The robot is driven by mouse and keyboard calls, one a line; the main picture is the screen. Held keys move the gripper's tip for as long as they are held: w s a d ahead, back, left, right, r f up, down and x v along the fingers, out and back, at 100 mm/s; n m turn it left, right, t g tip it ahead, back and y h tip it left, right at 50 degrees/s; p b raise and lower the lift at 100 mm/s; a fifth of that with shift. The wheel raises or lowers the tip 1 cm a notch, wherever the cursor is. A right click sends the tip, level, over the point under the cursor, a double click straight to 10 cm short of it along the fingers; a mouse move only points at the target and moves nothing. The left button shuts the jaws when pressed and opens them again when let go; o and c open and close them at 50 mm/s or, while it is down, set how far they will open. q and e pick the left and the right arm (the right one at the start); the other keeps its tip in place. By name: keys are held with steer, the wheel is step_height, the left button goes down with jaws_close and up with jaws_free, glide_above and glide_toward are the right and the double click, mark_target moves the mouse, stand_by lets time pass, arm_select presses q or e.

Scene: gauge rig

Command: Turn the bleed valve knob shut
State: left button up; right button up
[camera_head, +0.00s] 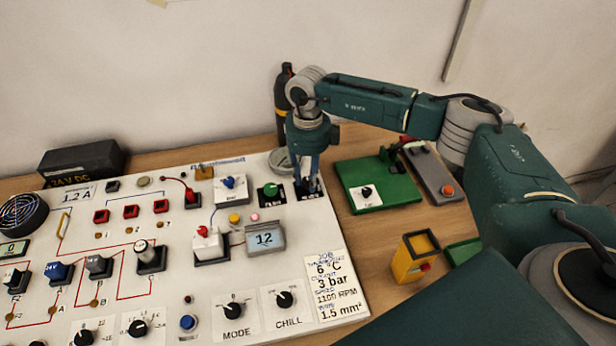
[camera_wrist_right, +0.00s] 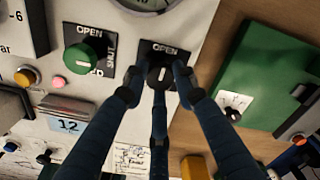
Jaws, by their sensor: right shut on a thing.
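My right gripper (camera_head: 307,180) reaches down from above onto the panel's top right corner. Its blue fingers (camera_wrist_right: 160,82) are shut around a small black knob (camera_wrist_right: 159,75) on a dark plate marked OPEN at the top. The fingers hide most of the knob and the rest of the plate, so its pointer direction is hard to tell. Beside it is a green knob (camera_head: 270,190) on a black plate; the wrist view shows this green knob (camera_wrist_right: 83,58) with OPEN and SHUT lettering. I cannot read which is labelled bleed valve. My left gripper is not in view.
The white panel (camera_head: 180,285) holds several switches, knobs and a small display (camera_head: 265,238). A round gauge (camera_head: 281,160) stands just behind the knobs.

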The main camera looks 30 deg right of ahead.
steer(key=m+b, duration=0.1)
steer(key=m, duration=0.3)
steer(key=m+b, duration=0.1)
steer(key=m, duration=0.3)
steer(key=shift+m+b, duration=0.3)
steer(key=shift+m, duration=0.1)
steer(key=m, duration=0.4)
steer(key=shift+m+b, duration=0.3)
steer(key=shift+w+r+m, duration=0.1)
steer(key=shift+r+m, duration=0.05)
steer(key=shift+m, duration=2.05)
steer(key=o, duration=1)
steer(key=shift+o, duration=0.9)
